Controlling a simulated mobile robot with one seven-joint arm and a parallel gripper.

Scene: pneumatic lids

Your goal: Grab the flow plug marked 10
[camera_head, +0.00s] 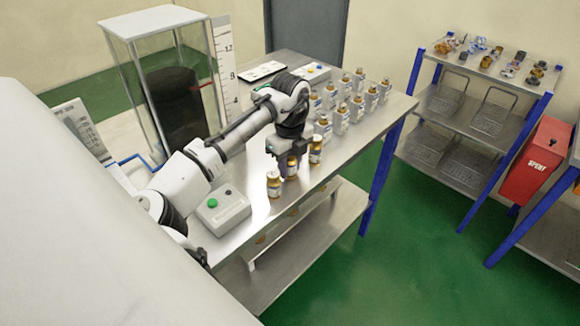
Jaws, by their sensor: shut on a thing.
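My gripper (291,157) is over the near part of the steel table, pointing down. It is shut on a small amber bottle-like piece (292,168), partly hidden by the fingers. I cannot tell whether this piece is lifted off the table. A similar amber piece (273,184) stands upright to its left, and another (315,150) to its right. No mark 10 can be read on any piece at this size, so I cannot tell which is the flow plug marked 10.
Several white-labelled bottles (341,120) stand in rows behind on the steel table (393,108). A grey box with a green button (221,210) sits left of my gripper. A clear case with a dark cylinder (180,103) stands behind the arm. A red SPENT bin (536,161) hangs right.

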